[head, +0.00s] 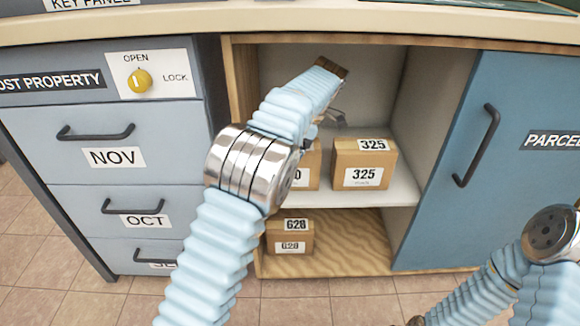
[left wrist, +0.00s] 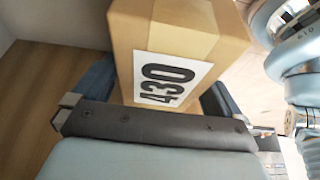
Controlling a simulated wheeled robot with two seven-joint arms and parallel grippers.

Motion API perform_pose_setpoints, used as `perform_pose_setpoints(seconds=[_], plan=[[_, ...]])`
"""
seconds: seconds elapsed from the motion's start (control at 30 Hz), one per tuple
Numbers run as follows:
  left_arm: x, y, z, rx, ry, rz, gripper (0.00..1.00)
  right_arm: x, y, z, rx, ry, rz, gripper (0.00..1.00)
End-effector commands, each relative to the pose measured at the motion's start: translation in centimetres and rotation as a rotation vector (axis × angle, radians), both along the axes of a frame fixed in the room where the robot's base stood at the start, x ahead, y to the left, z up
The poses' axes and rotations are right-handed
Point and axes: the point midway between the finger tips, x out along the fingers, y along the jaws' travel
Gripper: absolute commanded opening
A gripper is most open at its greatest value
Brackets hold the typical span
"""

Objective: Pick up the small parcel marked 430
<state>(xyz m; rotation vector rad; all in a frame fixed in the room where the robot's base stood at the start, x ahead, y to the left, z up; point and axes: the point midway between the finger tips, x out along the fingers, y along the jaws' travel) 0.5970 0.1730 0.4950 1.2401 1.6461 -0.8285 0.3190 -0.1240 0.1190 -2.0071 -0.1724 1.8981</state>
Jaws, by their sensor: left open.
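The small brown parcel marked 430 (left wrist: 195,35) fills the upper middle of the left wrist view, its white label turned sideways. My left gripper (left wrist: 155,95) is open, with one finger on each side of the parcel. I cannot tell whether the fingers touch it. In the head view my left arm reaches into the open cabinet and hides most of a parcel (head: 309,167) on the upper shelf. Only a "0" of its label shows.
A parcel marked 325 (head: 364,160) stands right of the partly hidden one on the upper shelf (head: 375,192). A parcel marked 628 (head: 290,238) is on the lower shelf. A blue door (head: 505,150) is at the right, labelled drawers (head: 115,130) at the left.

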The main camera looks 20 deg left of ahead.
Motion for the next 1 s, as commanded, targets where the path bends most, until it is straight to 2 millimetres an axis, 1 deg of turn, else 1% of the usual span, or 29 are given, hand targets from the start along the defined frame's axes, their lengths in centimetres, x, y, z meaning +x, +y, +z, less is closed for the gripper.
perform_pose_setpoints(seconds=[0.77, 0.8, 0.87, 1.0], plan=[[0.01, -0.02, -0.51, 0.001, 0.000, 0.000, 1.00, 0.01, 0.00, 0.17, 0.000, 0.000, 0.000, 0.43], [0.01, -0.02, -0.51, 0.000, 0.000, 0.000, 0.98, 0.01, 0.00, 0.17, 0.000, 0.000, 0.000, 0.43], [0.01, -0.02, -0.51, 0.000, 0.001, 0.000, 0.89, 0.00, 0.00, 0.17, 0.000, 0.000, 0.000, 0.43], [0.01, -0.02, -0.50, 0.000, 0.000, 0.000, 0.68, 0.00, 0.00, 0.17, 0.000, 0.000, 0.000, 0.43]])
